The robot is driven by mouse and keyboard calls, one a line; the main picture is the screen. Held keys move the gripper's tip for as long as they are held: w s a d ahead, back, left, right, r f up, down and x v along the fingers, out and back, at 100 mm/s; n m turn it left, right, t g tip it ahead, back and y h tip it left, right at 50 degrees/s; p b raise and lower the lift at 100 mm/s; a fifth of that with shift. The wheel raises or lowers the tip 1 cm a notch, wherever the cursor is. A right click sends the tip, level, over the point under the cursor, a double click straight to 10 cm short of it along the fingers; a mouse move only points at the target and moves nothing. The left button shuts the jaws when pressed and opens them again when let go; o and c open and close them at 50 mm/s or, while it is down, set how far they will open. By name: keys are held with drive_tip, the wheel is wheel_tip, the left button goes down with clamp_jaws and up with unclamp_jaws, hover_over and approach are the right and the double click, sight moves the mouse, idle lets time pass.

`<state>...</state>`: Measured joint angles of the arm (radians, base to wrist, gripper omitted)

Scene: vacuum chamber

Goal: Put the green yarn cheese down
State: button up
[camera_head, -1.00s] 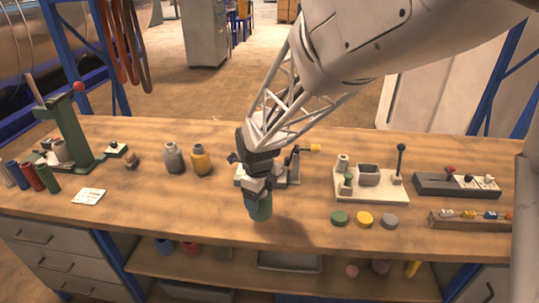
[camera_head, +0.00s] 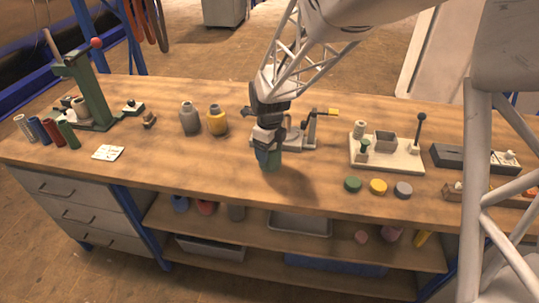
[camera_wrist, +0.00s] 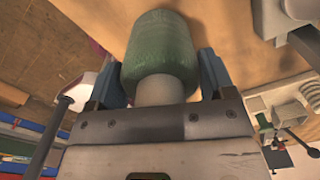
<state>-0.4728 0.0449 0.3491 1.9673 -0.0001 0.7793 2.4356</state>
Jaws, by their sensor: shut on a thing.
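The green yarn cheese (camera_head: 274,161) is a green cylinder held low over the front middle of the wooden bench. My gripper (camera_head: 266,153) is shut on it. In the wrist view the green yarn cheese (camera_wrist: 160,50) shows large, with a pale core end towards the gripper. The blue fingers of my gripper (camera_wrist: 160,80) are on either side of it. Its lower end is at or close above the bench top; I cannot tell whether it touches.
Behind the gripper is a grey device with a yellow-handled crank (camera_head: 312,128). A cream board (camera_head: 395,160) and green, yellow and grey discs (camera_head: 378,187) are to the right. Grey and yellow bottles (camera_head: 217,122) stand left. The bench (camera_head: 190,165) is clear left of the gripper.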

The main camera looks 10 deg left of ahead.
drive_tip(key=shift+f, duration=1.45)
drive_tip(key=shift+f, duration=0.15)
drive_tip(key=o, duration=1)
drive_tip(key=shift+c, duration=0.2)
wheel_tip(320, 180, up, 12)
